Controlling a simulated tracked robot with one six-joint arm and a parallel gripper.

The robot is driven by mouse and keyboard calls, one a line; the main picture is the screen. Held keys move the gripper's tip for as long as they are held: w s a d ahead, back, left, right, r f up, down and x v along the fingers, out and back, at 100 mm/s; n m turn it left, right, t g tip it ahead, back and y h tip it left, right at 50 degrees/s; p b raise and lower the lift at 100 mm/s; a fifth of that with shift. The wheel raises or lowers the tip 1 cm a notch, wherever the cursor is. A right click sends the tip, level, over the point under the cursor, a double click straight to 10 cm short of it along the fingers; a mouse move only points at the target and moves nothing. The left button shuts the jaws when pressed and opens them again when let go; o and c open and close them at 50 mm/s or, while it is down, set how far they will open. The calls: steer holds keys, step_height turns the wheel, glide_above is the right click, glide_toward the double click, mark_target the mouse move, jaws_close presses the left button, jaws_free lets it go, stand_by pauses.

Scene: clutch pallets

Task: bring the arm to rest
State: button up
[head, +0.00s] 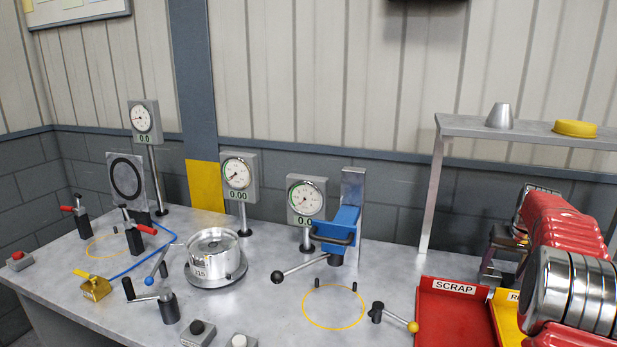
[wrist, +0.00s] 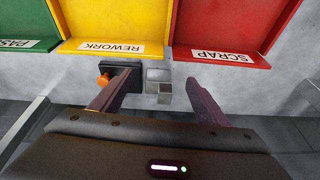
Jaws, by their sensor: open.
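My gripper (wrist: 158,95) shows in the wrist view with its two dark fingers spread apart and nothing between them. Past the fingertips are a small grey block (wrist: 158,80) and a black piece with an orange knob (wrist: 103,80), near the front of the trays. In the head view my red arm is folded at the right edge, and the gripper itself is mostly hidden behind it.
The red SCRAP tray (head: 450,312) and the yellow rework tray (head: 507,318) lie beside my arm; a green PASS tray (wrist: 22,52) shows too. A grey shelf (head: 520,132) stands behind. The bench carries gauges, a blue press (head: 340,228) and a round metal fixture (head: 215,258).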

steer(key=s+a+r+n, duration=0.2)
steer(key=s+a, duration=0.9)
steer(key=a, duration=0.3)
steer(key=s+a+r+n+t+y, duration=0.1)
steer(key=s+a+r, duration=0.1)
steer(key=s+a, duration=0.9)
steer(key=s+a+r+n+t, duration=0.1)
steer(key=s+a+r+n, duration=0.1)
steer(key=s+a, duration=0.9)
steer(key=shift+s+a+n, duration=0.3)
steer(key=shift+s+a, duration=0.05)
steer(key=shift+a, duration=3.9)
